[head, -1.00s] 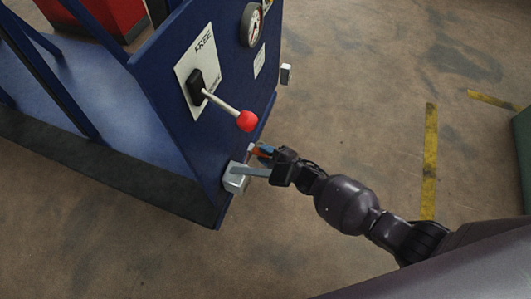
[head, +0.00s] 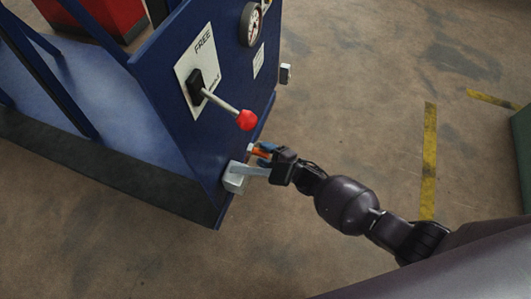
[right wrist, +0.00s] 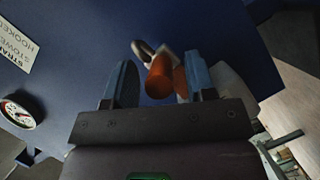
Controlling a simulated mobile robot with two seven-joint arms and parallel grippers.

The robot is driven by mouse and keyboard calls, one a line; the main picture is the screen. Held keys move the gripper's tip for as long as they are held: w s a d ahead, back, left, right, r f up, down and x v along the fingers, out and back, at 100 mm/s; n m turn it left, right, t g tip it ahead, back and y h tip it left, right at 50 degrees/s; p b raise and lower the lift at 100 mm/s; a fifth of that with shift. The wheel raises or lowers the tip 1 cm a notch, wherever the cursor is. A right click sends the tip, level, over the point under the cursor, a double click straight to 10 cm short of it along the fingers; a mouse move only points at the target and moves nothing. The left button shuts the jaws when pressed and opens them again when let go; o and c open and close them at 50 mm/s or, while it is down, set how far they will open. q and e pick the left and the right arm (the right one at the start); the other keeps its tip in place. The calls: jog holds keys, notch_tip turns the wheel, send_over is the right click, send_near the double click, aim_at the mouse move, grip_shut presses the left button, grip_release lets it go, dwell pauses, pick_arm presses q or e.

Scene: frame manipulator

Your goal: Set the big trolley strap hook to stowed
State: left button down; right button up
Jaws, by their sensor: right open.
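The strap hook shows in the right wrist view as an orange grip (right wrist: 160,77) with a grey metal hook end (right wrist: 143,50), in front of the trolley's blue panel (right wrist: 225,35). In the head view only a little orange (head: 261,153) shows at the panel's lower right edge. My right gripper (head: 257,161) is open, its blue fingers on either side of the orange grip. In the right wrist view, the grip lies between the fingertips (right wrist: 161,70), closer to the right finger. I cannot tell whether it touches. My left gripper is not in view.
A lever with a red knob (head: 246,120) sticks out above my right gripper. A silver block (head: 235,178) sits at the panel's lower corner, beside the fingers. A dial (head: 251,24) and small bracket (head: 286,73) are higher up.

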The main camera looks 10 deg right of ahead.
jog(key=shift+s+d+r, duration=0.2)
jog(key=shift+s+d, duration=0.05)
pick_arm(q)
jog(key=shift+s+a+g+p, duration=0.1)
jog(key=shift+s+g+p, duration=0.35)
jog(key=shift+p, duration=0.95)
pick_arm(e)
jog(key=v, duration=1)
jog(key=shift+f, duration=0.15)
